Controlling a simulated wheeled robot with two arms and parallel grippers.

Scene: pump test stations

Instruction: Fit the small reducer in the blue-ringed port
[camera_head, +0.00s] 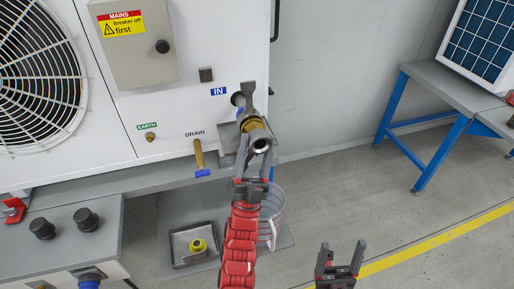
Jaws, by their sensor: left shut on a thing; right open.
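My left gripper (257,160) reaches up from the bottom and is shut on a brass and steel fitting (256,137), which looks like the reducer. Its open round steel end faces me. The fitting is just in front of a port (238,99) under the blue IN label on the white unit. A trace of blue shows beside the port, but the fitting and a grey lever part hide most of it. I cannot tell whether the fitting touches the port. My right gripper (341,262) is open and empty over the floor at the bottom right.
A brass drain tap (199,155) with a blue end hangs left of the port. A grey tray (180,258) below holds a yellow-ringed fitting (198,245). A clear bucket (273,205) stands behind my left arm. A blue-legged bench (436,158) is at the right; floor between is free.

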